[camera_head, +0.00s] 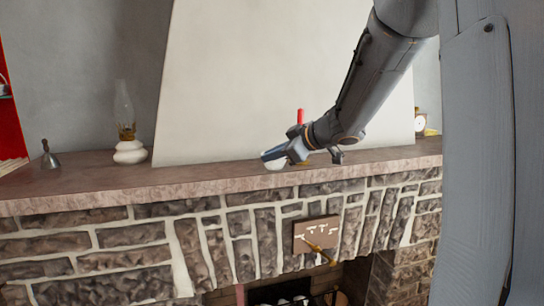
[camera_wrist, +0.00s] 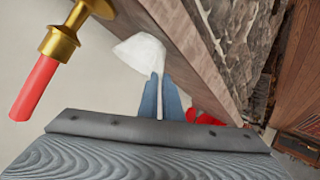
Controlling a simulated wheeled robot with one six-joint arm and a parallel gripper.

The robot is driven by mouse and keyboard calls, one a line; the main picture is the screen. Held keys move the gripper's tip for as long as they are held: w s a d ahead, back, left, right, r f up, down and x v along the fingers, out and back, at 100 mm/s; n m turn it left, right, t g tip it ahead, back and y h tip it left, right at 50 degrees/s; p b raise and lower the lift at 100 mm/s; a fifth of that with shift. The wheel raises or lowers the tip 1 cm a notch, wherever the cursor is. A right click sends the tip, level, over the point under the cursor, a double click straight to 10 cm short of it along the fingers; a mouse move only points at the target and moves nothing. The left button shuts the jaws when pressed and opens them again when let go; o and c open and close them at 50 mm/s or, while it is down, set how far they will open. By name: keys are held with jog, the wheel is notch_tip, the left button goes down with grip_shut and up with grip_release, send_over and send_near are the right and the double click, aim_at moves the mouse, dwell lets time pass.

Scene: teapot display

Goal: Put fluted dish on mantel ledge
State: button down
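The fluted dish is white; in the head view a small part of it (camera_head: 275,164) shows under my gripper (camera_head: 272,156). In the wrist view the dish (camera_wrist: 140,52) sits between and beyond the blue fingers of my gripper (camera_wrist: 160,97), which appear closed on its edge. The dish is tilted edge-on there. The mantel ledge (camera_head: 120,180) is a long pinkish-brown stone shelf; it also shows in the wrist view (camera_wrist: 188,45). The dish is over or at the ledge; I cannot tell whether it touches. My gripper hides part of the dish.
A red candle (camera_head: 300,116) stands behind my gripper; in the wrist view it is in a brass holder (camera_wrist: 60,42). An oil lamp (camera_head: 128,150) and a small bell (camera_head: 49,158) stand at left. A clock (camera_head: 420,122) is at right. The ledge between lamp and gripper is clear.

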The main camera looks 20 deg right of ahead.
jog(key=c, duration=1.9)
grip_release()
jog(key=shift+c, duration=0.2)
jog(key=shift+d, duration=0.1)
jog(key=v, duration=1.2)
notch_tip(320, 180, down, 10)
jog(key=w+d+m+t+h, duration=0.1)
jog(key=w+m+h, duration=0.1)
jog(key=m+h, duration=0.45)
jog(key=s+a+f+m+g, duration=0.2)
jog(key=s+a+f+g, duration=0.2)
jog(key=s+f, duration=0.5)
jog(key=s+a+f+m+g, duration=0.2)
jog(key=s+a+f+g, duration=0.3)
jog(key=s+f, duration=0.5)
jog(key=s+g, duration=0.1)
jog(key=s, duration=0.2)
jog(key=shift+s+f, duration=0.2)
jog(key=shift+s, duration=0.2)
jog(key=shift+m, duration=0.25)
